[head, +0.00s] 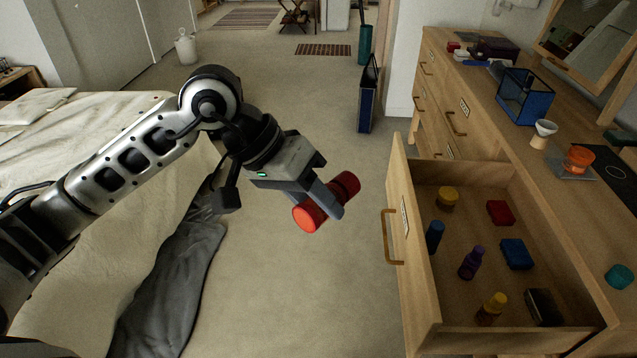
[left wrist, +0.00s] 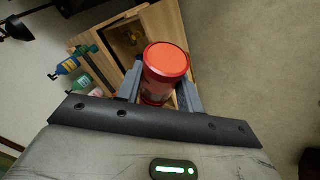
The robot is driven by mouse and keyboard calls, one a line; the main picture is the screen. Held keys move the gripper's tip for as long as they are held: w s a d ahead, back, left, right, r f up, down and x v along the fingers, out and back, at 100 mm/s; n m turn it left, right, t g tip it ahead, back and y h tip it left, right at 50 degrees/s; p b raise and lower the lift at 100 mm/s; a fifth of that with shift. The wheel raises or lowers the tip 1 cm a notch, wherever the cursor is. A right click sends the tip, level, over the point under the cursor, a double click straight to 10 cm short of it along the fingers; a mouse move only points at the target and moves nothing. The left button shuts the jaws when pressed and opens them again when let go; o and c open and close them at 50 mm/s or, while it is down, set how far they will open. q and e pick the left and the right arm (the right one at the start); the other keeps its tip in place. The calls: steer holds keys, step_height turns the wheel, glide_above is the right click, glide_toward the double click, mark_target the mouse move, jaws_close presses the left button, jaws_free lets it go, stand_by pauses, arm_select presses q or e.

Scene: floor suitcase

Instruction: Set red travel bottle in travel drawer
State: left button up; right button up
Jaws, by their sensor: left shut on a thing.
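The red travel bottle (head: 309,214) lies tilted on its side between the fingers of my left gripper (head: 327,199), which is shut on it in the air. The bottle's round red end (left wrist: 166,60) faces the camera in the left wrist view. The open travel drawer (head: 405,270) is to the right of the gripper in the head view, with a clear gap between the bottle and the drawer front. My right gripper is not in view.
The drawer holds a purple bottle (head: 472,263), a yellow-capped bottle (head: 491,309), a blue cylinder (head: 434,237), a yellow jar (head: 447,198), and red (head: 500,212) and blue (head: 516,254) blocks. Bare drawer floor shows between them. A bed (head: 80,250) is at left.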

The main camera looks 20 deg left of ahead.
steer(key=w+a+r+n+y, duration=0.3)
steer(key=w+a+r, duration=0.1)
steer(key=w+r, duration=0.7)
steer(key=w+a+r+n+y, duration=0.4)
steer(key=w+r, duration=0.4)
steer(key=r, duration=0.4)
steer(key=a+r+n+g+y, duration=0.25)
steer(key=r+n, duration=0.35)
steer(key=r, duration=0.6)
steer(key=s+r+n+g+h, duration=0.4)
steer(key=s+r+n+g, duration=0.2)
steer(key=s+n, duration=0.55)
arm_select(q)
steer(key=d+r+m+g, duration=0.3)
steer(key=d+m, duration=0.3)
steer(key=d, duration=0.5)
steer(key=shift+s+r+m+g, duration=0.3)
steer(key=shift+s+r+g, duration=0.1)
steer(key=shift+g, duration=0.2)
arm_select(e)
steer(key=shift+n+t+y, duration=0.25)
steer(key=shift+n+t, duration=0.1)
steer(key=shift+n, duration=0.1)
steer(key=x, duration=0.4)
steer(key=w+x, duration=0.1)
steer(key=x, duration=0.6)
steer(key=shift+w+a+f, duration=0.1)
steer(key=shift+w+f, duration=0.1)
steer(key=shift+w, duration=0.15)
